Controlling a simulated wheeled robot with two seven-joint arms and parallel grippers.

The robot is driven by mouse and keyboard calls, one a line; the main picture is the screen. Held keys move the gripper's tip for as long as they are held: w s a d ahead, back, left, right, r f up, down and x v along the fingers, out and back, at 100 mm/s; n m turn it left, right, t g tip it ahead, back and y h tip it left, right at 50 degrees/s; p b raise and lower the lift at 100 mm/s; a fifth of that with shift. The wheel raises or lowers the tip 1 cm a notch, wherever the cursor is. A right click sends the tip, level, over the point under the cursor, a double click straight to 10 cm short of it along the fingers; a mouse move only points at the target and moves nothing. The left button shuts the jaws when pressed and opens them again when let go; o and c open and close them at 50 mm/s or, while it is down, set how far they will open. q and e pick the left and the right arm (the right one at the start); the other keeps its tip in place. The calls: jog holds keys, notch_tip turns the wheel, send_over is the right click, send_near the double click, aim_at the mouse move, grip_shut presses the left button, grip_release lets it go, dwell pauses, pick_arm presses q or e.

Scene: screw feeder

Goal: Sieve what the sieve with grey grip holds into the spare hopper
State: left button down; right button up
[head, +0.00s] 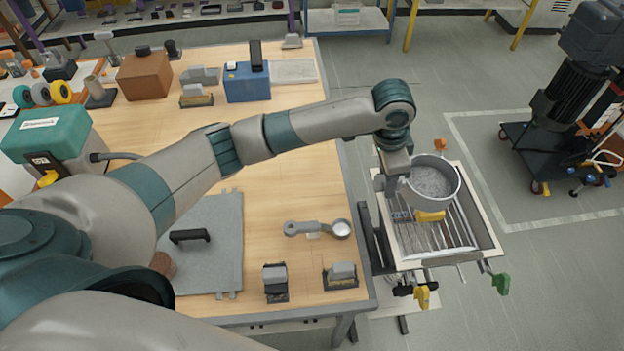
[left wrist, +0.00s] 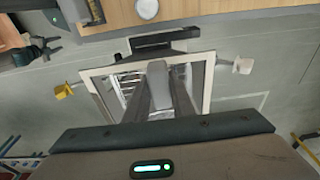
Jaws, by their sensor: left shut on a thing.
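A round metal sieve (head: 432,184) with a speckled grey mesh or load inside is over a white-rimmed, open-topped hopper (head: 489,216) beside the table. My left gripper (head: 393,178) is at the sieve's left side, shut on its grip. In the left wrist view, a grey grip (left wrist: 159,76) sits between the two fingers (left wrist: 160,98), with the hopper's pale rim (left wrist: 207,82) beyond. The sieve's round body is not clear in that view. Whether anything is falling from it cannot be told. My right gripper is not in view.
A grey-handled round tool (head: 314,229) with white content lies on the wooden table (head: 290,180). Small grey blocks (head: 341,273) stand near its front edge. Yellow (head: 422,297) and green (head: 501,284) knobs stick out around the hopper. A wheeled motor unit (head: 565,105) stands at right.

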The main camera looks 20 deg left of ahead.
aim_at(400, 186)
pick_arm(q)
jog(key=shift+d, duration=0.6)
jog(key=shift+d, duration=0.35)
jog(key=shift+d, duration=0.55)
jog(key=shift+a, duration=0.1)
dwell(0.6)
jog(key=shift+a, duration=0.55)
jog(key=shift+d, duration=0.1)
jog(key=shift+d, duration=1.3)
jog(key=shift+a, duration=0.1)
